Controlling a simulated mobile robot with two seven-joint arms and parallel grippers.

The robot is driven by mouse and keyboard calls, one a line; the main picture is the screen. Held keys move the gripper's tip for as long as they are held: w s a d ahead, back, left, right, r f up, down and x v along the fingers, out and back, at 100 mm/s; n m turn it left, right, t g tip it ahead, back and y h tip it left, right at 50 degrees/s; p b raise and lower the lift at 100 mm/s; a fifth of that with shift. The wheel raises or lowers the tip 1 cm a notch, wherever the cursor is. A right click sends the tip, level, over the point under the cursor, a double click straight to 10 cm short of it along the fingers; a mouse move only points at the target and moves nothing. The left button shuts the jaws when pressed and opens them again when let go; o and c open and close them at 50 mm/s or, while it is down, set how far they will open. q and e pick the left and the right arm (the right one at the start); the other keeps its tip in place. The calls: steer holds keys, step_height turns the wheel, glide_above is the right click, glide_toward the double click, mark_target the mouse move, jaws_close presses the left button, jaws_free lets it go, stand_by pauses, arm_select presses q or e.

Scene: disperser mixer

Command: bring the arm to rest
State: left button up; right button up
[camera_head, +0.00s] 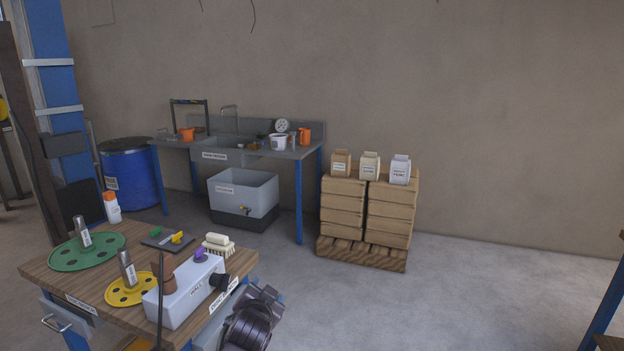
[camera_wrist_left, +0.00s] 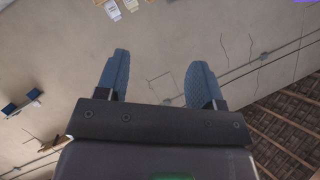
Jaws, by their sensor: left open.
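My left gripper (camera_wrist_left: 160,58) shows in the left wrist view, with its two blue fingers spread wide apart. Nothing is between the fingers.
The wooden workbench (camera_head: 60,277) at the lower left carries discs, a white box (camera_head: 187,292) and a brush (camera_head: 218,244). The floor at right is mostly clear.

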arm_select(q)
steer(key=s+a+f+n+g, duration=0.1)
steer(key=s+a+f, duration=0.4)
steer(key=s, duration=0.8)
steer(key=s+a+f+n+g, duration=0.1)
steer(key=s+a+f+n, duration=0.2)
steer(key=s, duration=1)
steer(key=s+a+f+n+g, duration=0.1)
steer(key=s+a+f+n, duration=0.1)
steer(key=s+a+f, duration=0.6)
steer(key=s+f, duration=0.2)
steer(key=s, duration=0.3)
steer(key=shift+s+a+f+y, duration=0.3)
steer(key=shift+s+f+y, duration=0.1)
